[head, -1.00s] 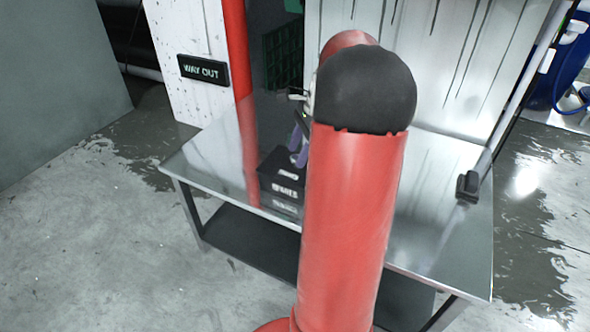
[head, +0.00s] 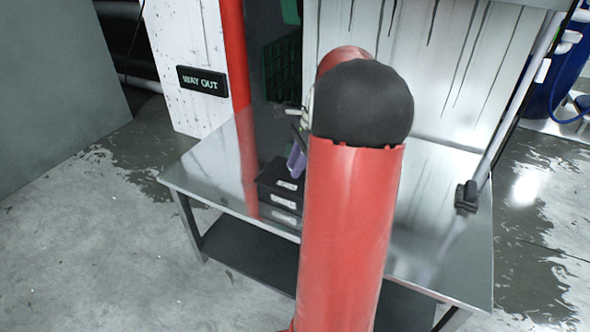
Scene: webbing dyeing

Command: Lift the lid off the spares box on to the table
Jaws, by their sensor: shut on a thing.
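The spares box (head: 280,205) is a small black box with white labels on its front, standing on the metal table (head: 215,165) left of my arm. Its dark lid (head: 272,178) appears to be on top; the seam is too small to make out. My gripper (head: 295,168), with purple fingers, is at the top of the box and shut on the lid. My red arm hides the right side of the box and part of the gripper, so the grip itself is hardly visible.
A black-footed pole (head: 467,196) stands at the table's right end. A streaked white panel (head: 440,70) rises behind the table. A WAY OUT sign (head: 203,80) hangs on a white pillar beside a red pipe (head: 235,55).

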